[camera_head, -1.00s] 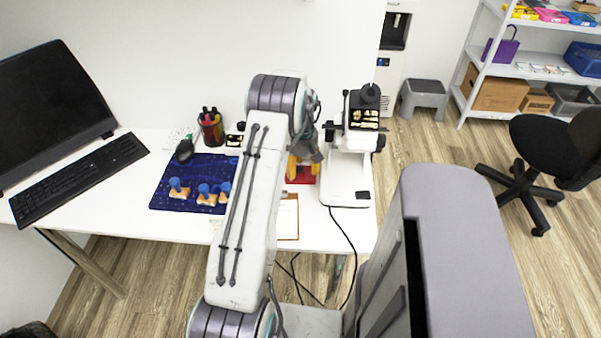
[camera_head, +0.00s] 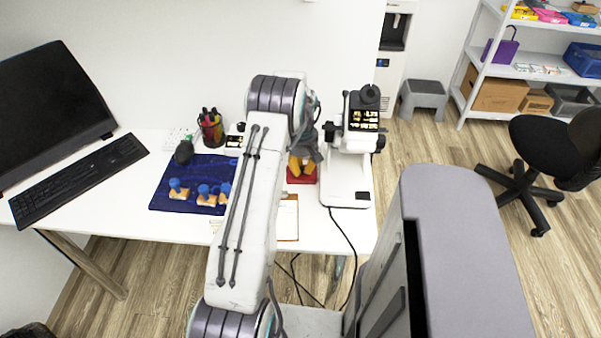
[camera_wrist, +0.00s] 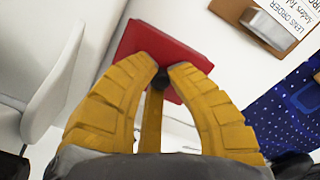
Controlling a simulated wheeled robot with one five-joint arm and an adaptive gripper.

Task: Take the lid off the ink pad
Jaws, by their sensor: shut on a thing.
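The ink pad's red lid (camera_head: 293,180) is at the desk's right part, just left of the white microscope-like device. It also shows in the wrist view as a flat red square (camera_wrist: 150,38) with a small dark knob (camera_wrist: 161,78). My gripper (camera_wrist: 162,68) has its yellow fingers shut on the knob, one on each side. In the head view my gripper (camera_head: 302,166) is over the red lid, partly hidden by my arm. The pad under the lid is hidden, and I cannot tell whether the lid rests on it or is raised.
The white device (camera_head: 346,185) stands close on the right, its cable hanging over the desk's front edge. A clipboard (camera_head: 289,232) lies in front. A blue mat (camera_head: 166,203) with several blue-knobbed stamps is to the left. A pen cup (camera_head: 211,133) stands behind.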

